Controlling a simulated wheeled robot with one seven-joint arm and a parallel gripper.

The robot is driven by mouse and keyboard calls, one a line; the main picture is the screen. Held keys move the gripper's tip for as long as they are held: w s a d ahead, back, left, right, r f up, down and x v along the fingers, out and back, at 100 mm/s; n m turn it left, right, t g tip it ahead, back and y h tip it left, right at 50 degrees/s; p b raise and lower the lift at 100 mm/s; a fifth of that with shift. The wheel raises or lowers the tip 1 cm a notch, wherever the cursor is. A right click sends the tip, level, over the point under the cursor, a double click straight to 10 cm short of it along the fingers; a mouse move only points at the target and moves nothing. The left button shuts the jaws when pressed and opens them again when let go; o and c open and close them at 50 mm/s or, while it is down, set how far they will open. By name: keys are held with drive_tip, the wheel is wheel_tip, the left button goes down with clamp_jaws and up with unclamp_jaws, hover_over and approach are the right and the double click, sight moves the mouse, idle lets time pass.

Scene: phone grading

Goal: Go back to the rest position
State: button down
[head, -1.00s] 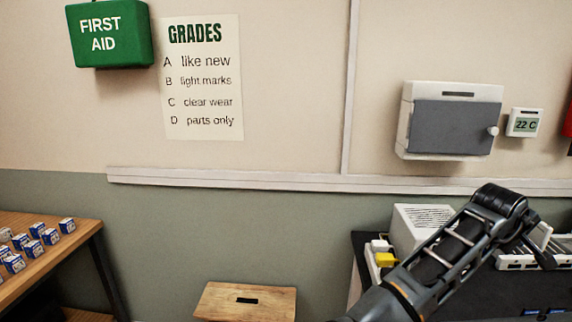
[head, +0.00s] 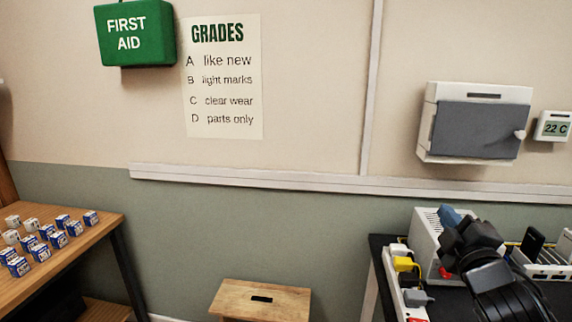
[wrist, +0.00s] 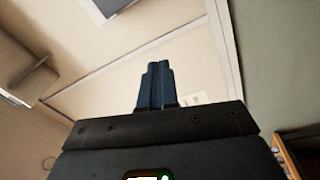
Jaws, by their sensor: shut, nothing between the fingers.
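My gripper (wrist: 155,75) shows in the wrist view with its two blue-grey fingers pressed together and nothing between them. Behind the fingers are a pale wall or ceiling surface and some blurred fixtures. In the head view my arm rises at the lower right, in front of the dark table with the white devices. A blue-grey tip of my gripper (head: 449,216) shows there, in front of the white vented box.
A dark table (head: 376,244) at right holds a white vented box (head: 425,228), a power strip (head: 393,270) with plugs and a white rack (head: 540,262). A wooden stool (head: 235,296) stands mid-floor. A wooden table (head: 85,250) at left carries several small blue-white boxes.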

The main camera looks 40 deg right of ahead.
drive_tip(key=a+f+n+t+y, duration=0.25)
drive_tip(key=a+f+y, duration=0.4)
drive_tip(key=a, duration=0.45)
drive_tip(key=s+a+f+m+y, duration=0.2)
drive_tip(key=s+a+m+y, duration=0.1)
drive_tip(key=s+a, duration=0.6)
drive_tip(key=s+a+f+m+y, duration=0.3)
drive_tip(key=s+a, duration=0.6)
drive_tip(key=a, duration=0.7)
drive_tip(key=shift+a+m+g+y, duration=0.3)
drive_tip(key=shift+m+y, duration=0.35)
drive_tip(key=shift+y, duration=0.3)
